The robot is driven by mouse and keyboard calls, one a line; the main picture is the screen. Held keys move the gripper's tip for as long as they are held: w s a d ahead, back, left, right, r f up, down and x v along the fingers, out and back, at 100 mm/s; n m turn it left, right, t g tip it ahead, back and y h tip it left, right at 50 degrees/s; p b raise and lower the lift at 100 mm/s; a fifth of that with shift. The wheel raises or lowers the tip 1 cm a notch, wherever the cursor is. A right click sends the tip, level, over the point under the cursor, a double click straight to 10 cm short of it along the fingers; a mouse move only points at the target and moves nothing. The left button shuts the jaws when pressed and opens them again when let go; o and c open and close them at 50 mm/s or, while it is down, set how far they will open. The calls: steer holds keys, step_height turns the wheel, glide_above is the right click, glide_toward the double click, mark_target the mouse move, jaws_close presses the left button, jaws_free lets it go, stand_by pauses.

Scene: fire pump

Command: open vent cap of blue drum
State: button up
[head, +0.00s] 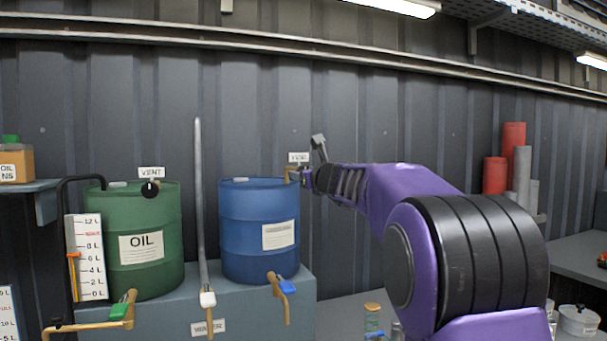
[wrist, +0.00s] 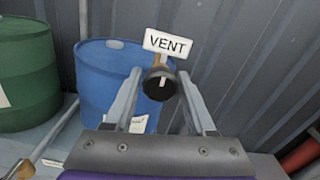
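The blue drum (head: 240,235) stands on a grey bench, right of the green oil drum; it also shows in the wrist view (wrist: 98,78). Its vent cap (wrist: 160,86) is a round black knob with a pale mark, just below a white VENT sign (wrist: 167,43). My gripper (wrist: 160,73) is open, with one finger on each side of the cap in the wrist view and a small gap visible on both sides. I cannot tell how deep the cap sits between the fingers. In the head view my gripper (head: 312,178) is at the drum's upper right, largely hiding the cap.
The green drum (head: 145,255) has its own black vent cap (head: 150,189). A tall grey lever (head: 202,220) rises between the drums. Taps with green and blue handles (head: 287,287) stick out in front. The corrugated wall (head: 380,110) is close behind. Red cylinders (head: 513,150) stand at right.

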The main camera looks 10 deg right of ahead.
jaws_close()
